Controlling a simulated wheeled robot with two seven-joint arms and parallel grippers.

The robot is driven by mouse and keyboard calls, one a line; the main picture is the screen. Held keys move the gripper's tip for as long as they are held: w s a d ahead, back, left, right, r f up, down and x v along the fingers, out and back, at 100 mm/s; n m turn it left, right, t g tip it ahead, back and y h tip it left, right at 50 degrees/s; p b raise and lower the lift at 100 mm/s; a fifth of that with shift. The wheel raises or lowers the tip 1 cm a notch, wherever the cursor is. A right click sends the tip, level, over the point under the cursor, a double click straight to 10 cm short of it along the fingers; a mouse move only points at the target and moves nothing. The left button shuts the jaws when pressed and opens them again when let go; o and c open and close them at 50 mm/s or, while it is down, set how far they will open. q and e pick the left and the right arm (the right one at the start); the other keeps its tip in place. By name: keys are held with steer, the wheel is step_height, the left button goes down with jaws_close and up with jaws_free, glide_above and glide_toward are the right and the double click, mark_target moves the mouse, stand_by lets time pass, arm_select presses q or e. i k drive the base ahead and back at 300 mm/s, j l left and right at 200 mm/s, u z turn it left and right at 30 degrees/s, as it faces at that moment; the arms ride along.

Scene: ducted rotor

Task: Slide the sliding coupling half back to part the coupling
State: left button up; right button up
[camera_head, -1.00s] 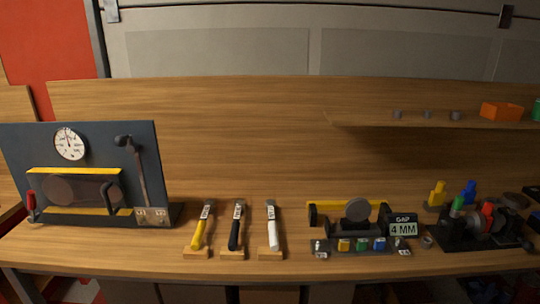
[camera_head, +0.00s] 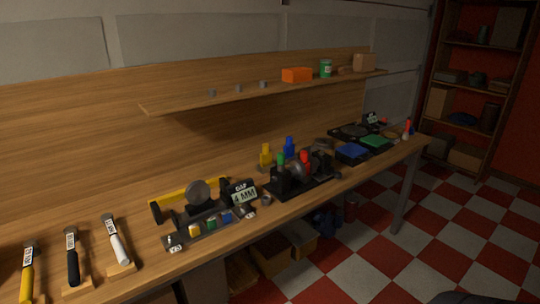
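Neither gripper shows in the head view. On the bench, a black-based assembly (camera_head: 300,188) carries dark round parts, with red, green, blue and yellow pieces on and behind it. These dark round parts look like shaft or coupling parts, but I cannot tell which is the sliding half or whether the halves touch. To its left is a rig with a grey disc (camera_head: 198,192), a yellow bar (camera_head: 188,193) and a "GAP 4 MM" sign (camera_head: 243,193).
Three handled tools stand at the left: yellow (camera_head: 27,280), black (camera_head: 72,262) and white (camera_head: 117,245). A shelf (camera_head: 175,105) above holds an orange bin (camera_head: 297,75) and a green can (camera_head: 326,69). Blue (camera_head: 352,152) and green (camera_head: 375,143) items lie farther right. Checkered floor is open at the right.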

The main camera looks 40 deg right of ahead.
mark_target(321, 168)
steer(key=z, duration=1.6)
